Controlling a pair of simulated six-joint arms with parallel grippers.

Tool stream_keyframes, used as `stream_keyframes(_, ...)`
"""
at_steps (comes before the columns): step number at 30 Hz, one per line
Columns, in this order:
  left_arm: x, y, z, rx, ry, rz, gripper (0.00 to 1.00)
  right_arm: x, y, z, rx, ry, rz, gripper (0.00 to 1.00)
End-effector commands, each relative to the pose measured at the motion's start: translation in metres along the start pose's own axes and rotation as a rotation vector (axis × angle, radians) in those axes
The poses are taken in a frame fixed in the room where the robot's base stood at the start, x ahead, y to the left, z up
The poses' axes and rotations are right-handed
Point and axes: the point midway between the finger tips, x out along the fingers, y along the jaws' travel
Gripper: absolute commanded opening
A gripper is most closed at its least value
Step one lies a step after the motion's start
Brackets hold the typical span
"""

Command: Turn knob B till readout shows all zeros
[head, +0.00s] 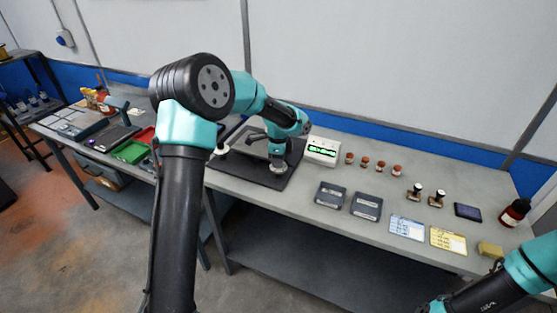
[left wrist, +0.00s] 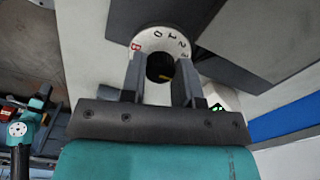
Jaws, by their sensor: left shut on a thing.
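Knob B (left wrist: 160,67) is a dark round knob with a yellow mark, inside a white dial ring (left wrist: 158,38) printed with a red B and black numbers. My left gripper (left wrist: 163,72) is shut on the knob, one finger on each side. In the head view the left gripper (head: 278,160) points down at the white dial (head: 279,168) on the dark board, and the knob is hidden there. The readout box (head: 322,151) stands right of the gripper with lit green digits, too small to read.
The dark board (head: 240,171) also bears another white dial (head: 221,149) on its left. Several small brown-topped pieces (head: 365,162), two dark grey boxes (head: 366,206) and printed cards (head: 407,228) lie to the right. A green tray (head: 130,151) is at left.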

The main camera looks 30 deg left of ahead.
Motion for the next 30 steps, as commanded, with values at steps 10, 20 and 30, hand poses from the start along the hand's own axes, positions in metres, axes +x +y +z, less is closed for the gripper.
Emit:
stream_keyframes(10, -0.0003, -0.0001, 0.0, -0.048, 0.0, 0.0, 0.06, 0.0, 0.0, 0.0, 0.0, 0.0, 0.0, 0.43)
stream_keyframes(20, -0.0004, -0.0001, 0.0, -0.234, 0.0, 0.0, 0.06, 0.0, 0.0, 0.0, 0.0, 0.0, 0.0, 0.43)
stream_keyframes(30, -0.0005, -0.0001, 0.0, -0.449, 0.0, -0.001, 0.06, 0.0, 0.0, 0.0, 0.0, 0.0, 0.0, 0.43)
